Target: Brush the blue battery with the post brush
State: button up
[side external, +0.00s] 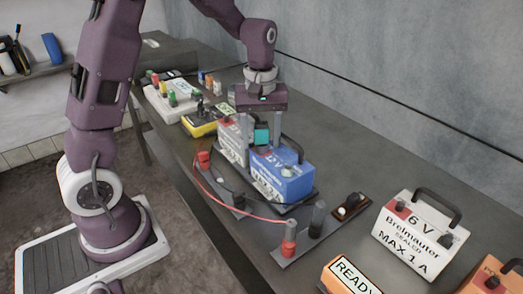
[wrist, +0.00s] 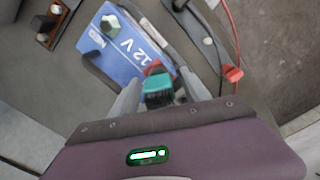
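The blue battery (side external: 285,172), marked 12 V, sits on a dark tray among the other items on the bench. It also shows in the wrist view (wrist: 125,48), with a pale post cap near one end and a red patch near the other. My gripper (side external: 260,145) is above the battery, pointing down. A teal ribbed piece (side external: 261,133), apparently the post brush, is between its fingers; in the wrist view the teal piece (wrist: 158,92) overlaps the red patch. The fingers look closed on it. Whether it touches the post beneath is hidden.
A white 6 V battery (side external: 415,237) and an orange READY box (side external: 348,275) stand at the right. A red cable (side external: 235,211) runs along the front edge to a red-topped post. A small brown holder (side external: 350,207) lies nearby. A grey wall is behind.

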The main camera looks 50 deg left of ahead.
aim_at(261, 123)
jog(key=shift+w+r, duration=0.1)
notch_tip(261, 123, up, 7)
jog(key=shift+f, duration=0.1)
jog(key=s+d+r+m+t, duration=0.1)
jog(key=s+d+m+t, duration=0.1)
jog(key=s+m, duration=0.2)
jog(key=s+d+r+m+t, duration=0.1)
jog(key=s+d+r+m, duration=0.1)
jog(key=s, duration=0.8)
jog(key=s+d+r+m+t, duration=0.2)
jog(key=s+d+m, duration=0.2)
jog(key=s+m, duration=0.2)
jog(key=shift+s+d+t, duration=0.15)
jog(key=shift+s+t, duration=0.15)
jog(key=shift+s, duration=0.4)
